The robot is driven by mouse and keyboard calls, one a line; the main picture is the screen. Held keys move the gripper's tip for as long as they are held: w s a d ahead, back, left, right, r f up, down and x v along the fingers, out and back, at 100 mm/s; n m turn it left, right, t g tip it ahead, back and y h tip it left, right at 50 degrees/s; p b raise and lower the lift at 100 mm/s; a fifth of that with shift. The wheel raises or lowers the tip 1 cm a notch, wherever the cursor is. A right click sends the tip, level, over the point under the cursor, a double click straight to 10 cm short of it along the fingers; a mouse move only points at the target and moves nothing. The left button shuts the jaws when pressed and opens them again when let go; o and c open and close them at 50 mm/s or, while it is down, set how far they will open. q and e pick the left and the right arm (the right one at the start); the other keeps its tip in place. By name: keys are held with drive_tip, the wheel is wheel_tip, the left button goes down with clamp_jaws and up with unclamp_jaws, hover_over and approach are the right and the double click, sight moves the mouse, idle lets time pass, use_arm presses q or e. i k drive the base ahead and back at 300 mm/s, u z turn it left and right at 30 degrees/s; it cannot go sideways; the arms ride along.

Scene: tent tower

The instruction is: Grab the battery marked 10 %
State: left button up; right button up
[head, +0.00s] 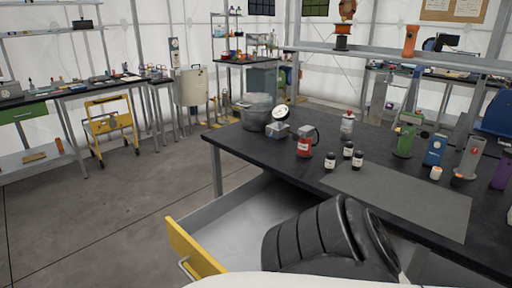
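I cannot make out any 10 % marking in the head view. Several upright coloured items stand at the right of the dark workbench (250,140): a green one (404,140), a blue one (435,150), a grey one (470,158) and a purple one (502,173). I cannot tell if any of them is the battery. Three small dark jars with pale labels (330,162) stand by the grey mat (400,195). Neither of my grippers is in view.
A yellow-fronted drawer (187,250) is open below. A black ribbed shape blocks part of it. The mat is bare; the floor at left (110,210) is clear.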

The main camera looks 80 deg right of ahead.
sight(357, 162)
drive_tip(key=k, duration=0.5)
drive_tip(key=z, duration=0.95)
